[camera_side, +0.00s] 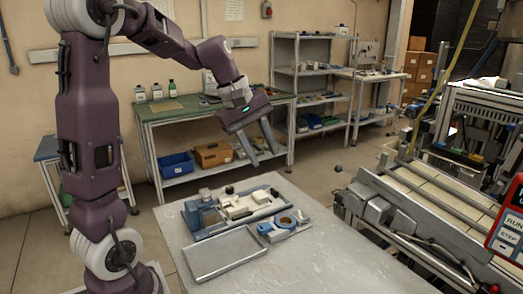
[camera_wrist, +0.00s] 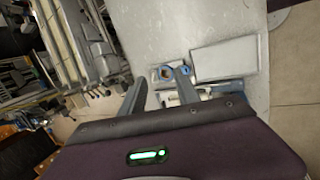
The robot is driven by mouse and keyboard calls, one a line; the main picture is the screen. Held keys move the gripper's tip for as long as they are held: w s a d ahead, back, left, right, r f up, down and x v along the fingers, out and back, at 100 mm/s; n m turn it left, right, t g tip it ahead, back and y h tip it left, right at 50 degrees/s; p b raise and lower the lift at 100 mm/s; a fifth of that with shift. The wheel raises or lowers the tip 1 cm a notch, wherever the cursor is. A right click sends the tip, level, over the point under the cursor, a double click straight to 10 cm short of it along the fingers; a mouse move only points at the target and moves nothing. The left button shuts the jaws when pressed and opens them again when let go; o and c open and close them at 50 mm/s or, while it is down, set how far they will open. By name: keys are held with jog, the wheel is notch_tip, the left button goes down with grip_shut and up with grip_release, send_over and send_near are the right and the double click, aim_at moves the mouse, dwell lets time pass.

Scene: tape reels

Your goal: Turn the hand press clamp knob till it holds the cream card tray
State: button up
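A blue press-like fixture (camera_side: 194,215) stands on the pale work table, with cream blocks or a cream tray (camera_side: 246,205) beside it. I cannot tell whether the clamp touches the cream piece. A small dark knob (camera_side: 229,189) shows at its back; I cannot tell if it is the clamp knob. My gripper (camera_side: 268,160) is open and empty, held well above and behind the fixture. In the wrist view my gripper (camera_wrist: 160,82) has its fingers apart, partly hiding the fixture; a bit of pale surface (camera_wrist: 205,93) shows beyond the right finger.
A flat grey metal tray (camera_side: 225,256) lies in front. A conveyor (camera_side: 415,215) stands at the right. The table's front right (camera_side: 320,265) is clear.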

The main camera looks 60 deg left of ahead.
jog(key=shift+o, duration=0.4)
jog(key=shift+o, duration=1)
jog(key=w+a+f+n+g+y, duration=0.1)
jog(key=w+a+f+n, duration=0.2)
jog(key=a+f, duration=0.5)
jog(key=w+a, duration=0.1)
jog(key=a, duration=0.2)
jog(key=shift+a+f+g+y, duration=0.2)
jog(key=shift+g+y, duration=0.1)
jog(key=shift+g, duration=0.1)
jog(key=n+g+y, duration=0.2)
jog(key=g+y, duration=0.2)
send_near(230, 188)
jog(key=f, duration=0.1)
jog(key=shift+y, duration=0.3)
jog(key=x, duration=0.7)
jog(key=shift+s+a+f, duration=0.15)
jog(key=shift+f, duration=0.2)
grip_shut()
